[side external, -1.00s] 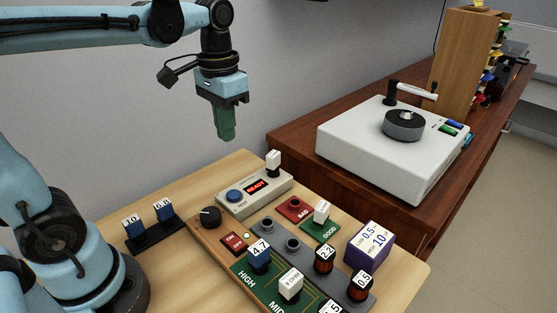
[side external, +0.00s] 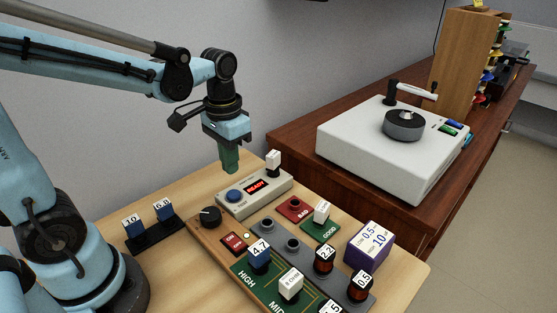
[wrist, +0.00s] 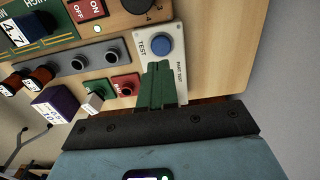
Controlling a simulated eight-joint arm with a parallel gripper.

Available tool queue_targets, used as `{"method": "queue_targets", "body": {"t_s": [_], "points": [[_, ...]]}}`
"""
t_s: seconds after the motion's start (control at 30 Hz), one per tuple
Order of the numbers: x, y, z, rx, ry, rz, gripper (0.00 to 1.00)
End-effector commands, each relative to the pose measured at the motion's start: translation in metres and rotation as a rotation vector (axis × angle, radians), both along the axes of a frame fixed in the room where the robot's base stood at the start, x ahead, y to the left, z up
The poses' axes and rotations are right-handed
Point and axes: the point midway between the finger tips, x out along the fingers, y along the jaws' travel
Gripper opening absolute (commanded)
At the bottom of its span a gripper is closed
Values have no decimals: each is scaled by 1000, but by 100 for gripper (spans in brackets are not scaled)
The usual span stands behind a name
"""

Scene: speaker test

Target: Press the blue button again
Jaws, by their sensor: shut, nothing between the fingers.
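The blue button (side external: 233,196) is round and sits at the left end of a beige tester box (side external: 268,200), beside a small display lit red with "READY" (side external: 256,187). In the wrist view the blue button (wrist: 161,47) lies just beyond the fingertips, beside the word "TEST". My gripper (side external: 231,169) has green fingers that are shut with nothing between them. It points down and is above and behind the box, apart from the button. In the wrist view the gripper's fingers (wrist: 157,72) cover the display area of the box.
A white block (side external: 273,158) stands at the box's far end. A black knob (side external: 209,216), red BAD pad (side external: 294,208), green GOOD pad (side external: 318,230) and several labelled parts crowd the board in front. A white turntable-like machine (side external: 390,145) stands on the brown bench behind.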

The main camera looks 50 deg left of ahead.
Motion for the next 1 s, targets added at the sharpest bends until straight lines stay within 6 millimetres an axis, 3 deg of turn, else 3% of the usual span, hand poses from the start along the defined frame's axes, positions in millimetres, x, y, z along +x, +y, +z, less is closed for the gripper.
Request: {"method": "queue_targets", "body": {"t_s": [0.43, 1.0], "points": [[0, 0, -53, 1, -1, 0, 0], [0, 0, -62, 1, -1, 0, 0]]}}
